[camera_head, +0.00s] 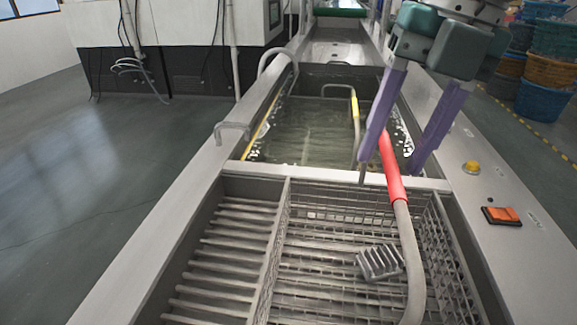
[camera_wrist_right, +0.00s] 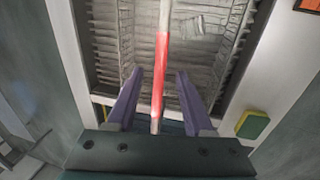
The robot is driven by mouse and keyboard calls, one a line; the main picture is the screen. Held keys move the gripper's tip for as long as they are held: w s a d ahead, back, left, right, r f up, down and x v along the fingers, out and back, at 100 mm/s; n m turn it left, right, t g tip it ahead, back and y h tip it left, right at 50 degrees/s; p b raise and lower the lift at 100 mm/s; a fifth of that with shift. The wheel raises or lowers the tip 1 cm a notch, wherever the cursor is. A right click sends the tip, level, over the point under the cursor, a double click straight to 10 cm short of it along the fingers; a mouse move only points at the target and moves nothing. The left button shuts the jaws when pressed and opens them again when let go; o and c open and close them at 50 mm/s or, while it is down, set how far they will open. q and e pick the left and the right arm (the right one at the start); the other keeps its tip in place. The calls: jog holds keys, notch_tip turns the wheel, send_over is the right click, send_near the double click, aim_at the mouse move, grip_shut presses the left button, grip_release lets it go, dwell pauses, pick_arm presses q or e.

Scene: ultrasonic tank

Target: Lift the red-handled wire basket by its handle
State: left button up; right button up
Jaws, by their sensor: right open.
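The wire basket (camera_head: 286,215) sits in the near bay of the long metal tank. Its grey tube handle with a red grip (camera_head: 392,170) arches up on the basket's right side. My right gripper (camera_head: 389,168) is open, pointing down, with one purple finger on each side of the red grip. In the right wrist view, the red grip (camera_wrist_right: 160,75) runs between the two open fingers (camera_wrist_right: 159,74), with a gap on both sides. A ribbed metal part (camera_head: 380,262) lies inside the basket. My left gripper is not in view.
The bay behind holds liquid (camera_head: 308,135) and a yellow-gripped handle (camera_head: 355,105). A metal divider (camera_head: 330,177) separates the bays. Blue and brown baskets (camera_head: 550,70) stand at the far right.

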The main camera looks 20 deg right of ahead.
jog(key=f, duration=0.3)
jog(key=a+f, duration=0.1)
jog(key=f, duration=0.1)
jog(key=shift+w+f, duration=0.1)
jog(key=shift+w, duration=0.15)
jog(key=shift+c, duration=0.4)
grip_shut()
